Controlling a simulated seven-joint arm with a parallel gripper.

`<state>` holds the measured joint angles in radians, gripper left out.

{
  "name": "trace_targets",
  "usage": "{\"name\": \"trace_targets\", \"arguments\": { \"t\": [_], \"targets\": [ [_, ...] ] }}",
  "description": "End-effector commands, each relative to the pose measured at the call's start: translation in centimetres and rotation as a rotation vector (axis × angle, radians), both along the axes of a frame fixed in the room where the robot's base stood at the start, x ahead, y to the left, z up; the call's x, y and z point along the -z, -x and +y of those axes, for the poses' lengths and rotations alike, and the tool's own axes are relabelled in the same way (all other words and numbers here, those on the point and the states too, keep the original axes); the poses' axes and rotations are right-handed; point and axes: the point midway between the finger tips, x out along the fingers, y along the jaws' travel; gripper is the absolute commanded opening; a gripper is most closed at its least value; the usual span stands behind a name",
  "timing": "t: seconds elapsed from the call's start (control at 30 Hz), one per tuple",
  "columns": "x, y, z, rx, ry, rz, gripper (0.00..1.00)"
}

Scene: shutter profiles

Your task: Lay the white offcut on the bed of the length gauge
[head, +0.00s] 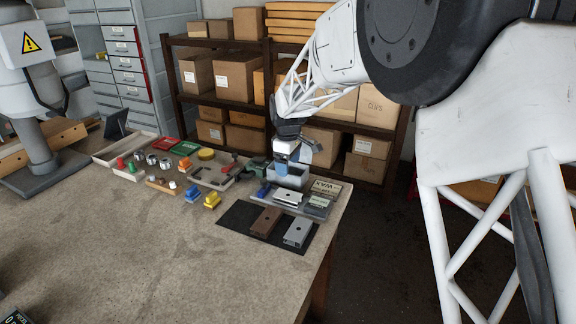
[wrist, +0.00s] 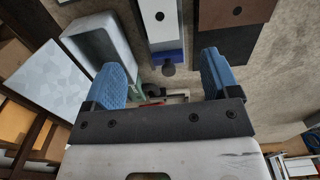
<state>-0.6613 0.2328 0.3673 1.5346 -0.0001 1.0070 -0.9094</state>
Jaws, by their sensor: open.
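A short white profile piece with a dark hole (head: 288,196), which looks like the white offcut, lies behind the dark mat. It also shows at the top of the wrist view (wrist: 160,14), beside a blue block with a dark knob (wrist: 168,57). The blue block (head: 262,190) and the grey strip under the piece (head: 275,203) appear to be the length gauge and its bed. The piece seems to rest on that bed; exact contact is too small to tell. My gripper (head: 292,154) is open and empty, above a grey bin. Its blue fingers (wrist: 165,82) have nothing between them.
The grey bin (wrist: 72,36) stands close by my gripper. A dark mat (head: 238,215) holds a brown profile (head: 265,221) and a pale grey one (head: 298,232). Small boxes (head: 325,188) stand right of the gauge, near the table edge. The front table is clear.

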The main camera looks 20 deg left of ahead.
Motion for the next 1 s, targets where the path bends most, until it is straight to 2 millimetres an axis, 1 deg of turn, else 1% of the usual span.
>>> {"name": "trace_targets", "arguments": {
  "t": [0.73, 0.87, 0.97, 1.0],
  "targets": [
    [-0.1, 0.0, -0.1, 0.003, -0.001, -0.001, 0.82],
    [-0.7, 0.0, -1.2, 0.023, -0.003, -0.004, 0.82],
    [-1.7, 0.2, -2.8, 0.057, -0.006, -0.009, 0.82],
    [-2.2, 0.2, -3.7, 0.076, -0.008, -0.011, 0.82]
  ]
}}
